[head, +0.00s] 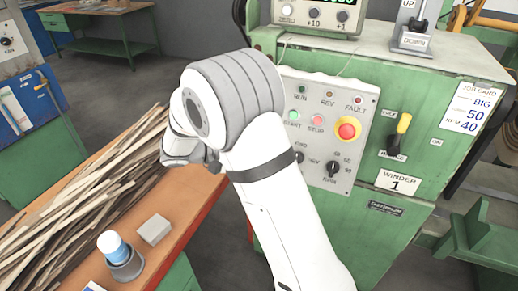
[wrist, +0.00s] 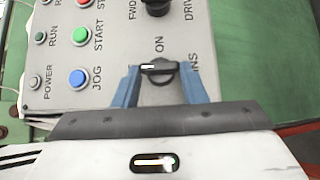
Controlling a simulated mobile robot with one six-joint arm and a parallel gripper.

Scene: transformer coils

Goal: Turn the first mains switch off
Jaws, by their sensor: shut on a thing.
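The mains switch (wrist: 158,70) is a dark rotary knob on the grey control panel, in the upper middle of the wrist view. Its white pointer mark lies toward the left of that picture. The word "ON" is printed above it, and part of a label ending in "INS" shows to its right. My gripper (wrist: 160,78) has its two blue fingers on either side of the knob and is shut on it. Any "OFF" mark is hidden. In the head view my white arm blocks the gripper and this switch.
The wrist view also shows a blue JOG button (wrist: 77,79), a green START button (wrist: 81,36) and a black drive knob (wrist: 156,6). The head view shows the green Winder 1 cabinet (head: 420,120) with its panel, and a bench (head: 190,195) with wooden strips at left.

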